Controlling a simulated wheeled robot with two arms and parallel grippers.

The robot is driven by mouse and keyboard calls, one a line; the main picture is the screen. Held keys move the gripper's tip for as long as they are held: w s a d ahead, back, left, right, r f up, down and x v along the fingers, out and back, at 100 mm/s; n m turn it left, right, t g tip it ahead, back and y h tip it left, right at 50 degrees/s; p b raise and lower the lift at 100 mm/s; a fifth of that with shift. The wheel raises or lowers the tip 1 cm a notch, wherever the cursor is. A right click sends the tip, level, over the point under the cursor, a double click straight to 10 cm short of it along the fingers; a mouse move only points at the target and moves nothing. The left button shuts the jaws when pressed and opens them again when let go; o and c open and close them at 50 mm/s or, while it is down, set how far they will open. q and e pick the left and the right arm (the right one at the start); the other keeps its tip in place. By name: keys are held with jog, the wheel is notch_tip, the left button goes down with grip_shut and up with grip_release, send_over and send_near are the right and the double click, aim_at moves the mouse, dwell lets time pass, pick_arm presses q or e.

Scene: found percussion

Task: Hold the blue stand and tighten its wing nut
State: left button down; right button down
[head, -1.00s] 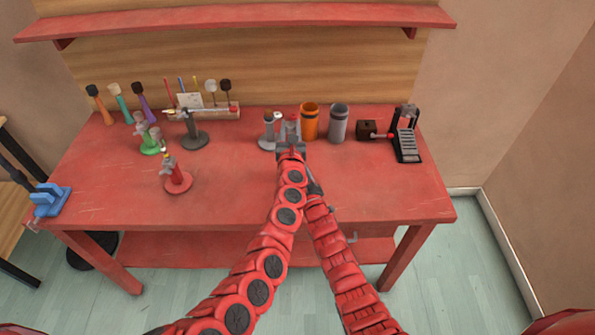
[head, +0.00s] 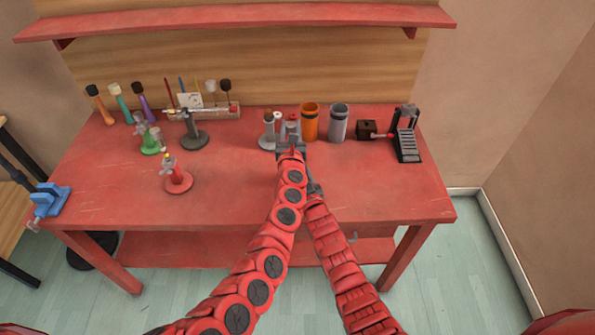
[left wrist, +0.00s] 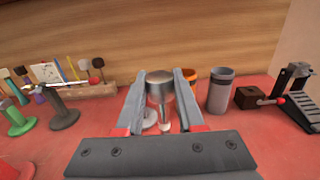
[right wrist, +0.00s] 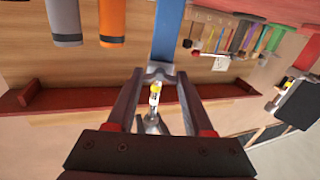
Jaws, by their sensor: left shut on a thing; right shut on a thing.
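The blue stand shows in the right wrist view as a blue post (right wrist: 166,35) with a silver clamp at its end. In the head view it is hidden by my arms. My left gripper (head: 291,145) is at the back middle of the bench; in the left wrist view its fingers (left wrist: 160,88) are closed in around a silver cylinder (left wrist: 160,82). The exact contact on the stand is hidden. My right gripper (right wrist: 155,92) has its fingers on either side of the small wing nut (right wrist: 154,90), which has a yellow mark. In the head view its fingertips are hidden behind the left arm.
An orange can (head: 310,122), a grey can (head: 338,123), a brown block (head: 366,129) and a black pedal (head: 406,145) stand to the right. Red (head: 179,183), green (head: 150,147) and dark grey (head: 194,138) stands are left. The bench's front middle-left is clear.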

dwell(0.4)
jog(key=shift+c, duration=1.4)
grip_release()
jog(key=shift+s, duration=0.1)
jog(key=v, duration=1.2)
pick_arm(q)
jog(key=shift+c, duration=2.2)
grip_release()
